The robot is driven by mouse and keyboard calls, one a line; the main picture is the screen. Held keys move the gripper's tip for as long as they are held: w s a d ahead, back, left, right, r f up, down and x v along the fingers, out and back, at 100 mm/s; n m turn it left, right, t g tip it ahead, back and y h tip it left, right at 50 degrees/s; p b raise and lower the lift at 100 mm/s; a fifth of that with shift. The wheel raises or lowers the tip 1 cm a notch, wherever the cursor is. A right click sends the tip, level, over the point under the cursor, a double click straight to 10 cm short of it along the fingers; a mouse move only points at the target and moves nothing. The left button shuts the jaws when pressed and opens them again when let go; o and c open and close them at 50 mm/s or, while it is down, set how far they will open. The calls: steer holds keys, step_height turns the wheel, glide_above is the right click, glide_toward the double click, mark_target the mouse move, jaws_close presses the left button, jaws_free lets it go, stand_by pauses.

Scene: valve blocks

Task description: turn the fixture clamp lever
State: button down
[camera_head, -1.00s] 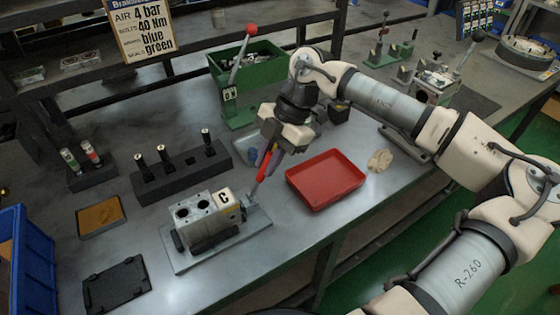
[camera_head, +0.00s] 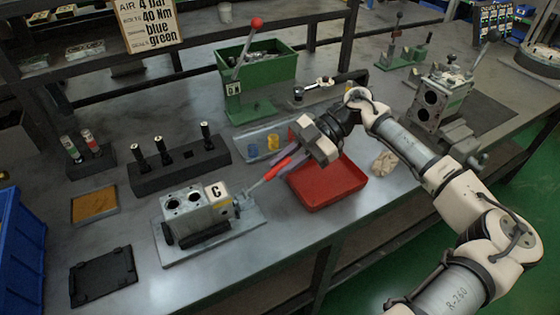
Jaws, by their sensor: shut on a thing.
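The fixture clamp lever (camera_head: 257,184) is a thin metal rod with a red grip (camera_head: 277,169). It rises at a slant to the right from the fixture plate (camera_head: 240,228). The fixture holds a grey valve block (camera_head: 196,207) marked C, with two round bores on top. My gripper (camera_head: 288,163) is shut on the red grip, above the left edge of the red tray. Its fingers hide the upper end of the grip.
The red tray (camera_head: 335,186) lies just under my gripper. A black holder (camera_head: 178,168) with upright black pieces stands behind the block. A green bin (camera_head: 255,65) and a red-knobbed lever press (camera_head: 238,85) stand farther back. Bench space in front of the tray is clear.

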steer(key=shift+w+d+f+g+y+b, duration=0.1)
steer(key=shift+d+f+g+y+b, duration=0.05)
steer(key=shift+f+y, duration=0.25)
steer(key=shift+w+d+f+g+y+b, duration=0.1)
steer(key=shift+f+g+y+b, duration=0.05)
steer(key=shift+f+y, duration=0.2)
steer(key=c, duration=1.3)
jaws_free()
steer(key=shift+f, duration=0.1)
steer(key=shift+c, duration=0.2)
step_height(320, 180, up, 20)
steer(key=b, duration=0.1)
steer(key=shift+b, duration=0.35)
